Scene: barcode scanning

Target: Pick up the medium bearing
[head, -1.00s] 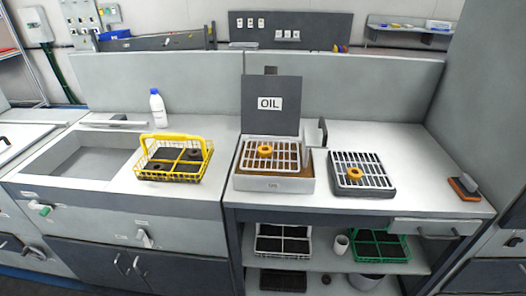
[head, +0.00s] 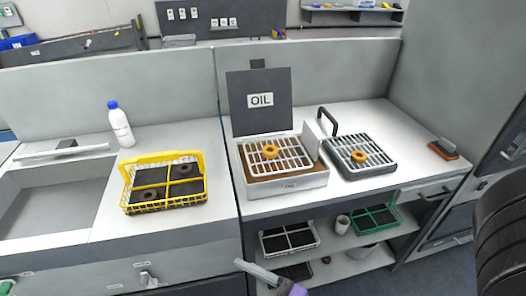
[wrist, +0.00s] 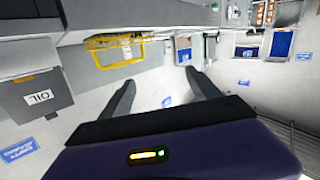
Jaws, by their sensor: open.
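Two dark ring-shaped bearings sit in the yellow wire basket (head: 165,205) in the head view, one at the back right (head: 184,168) and one at the front left (head: 151,195). An orange ring (head: 270,151) lies on the white grate of the oil tray, and another orange ring (head: 359,156) lies on the grate to its right. I cannot tell which ring is the medium bearing. My gripper (wrist: 160,76) is open with nothing between its fingers. Part of it shows low in the head view, in front of the counter and apart from the rings.
The oil tray (head: 290,188) has its lid (head: 260,120) raised. The dark tray (head: 373,171) stands beside it. A white bottle (head: 121,128) stands behind the basket, near the sink (head: 55,205) at left. Lower shelves hold a white basket (head: 290,252) and a green basket (head: 375,232).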

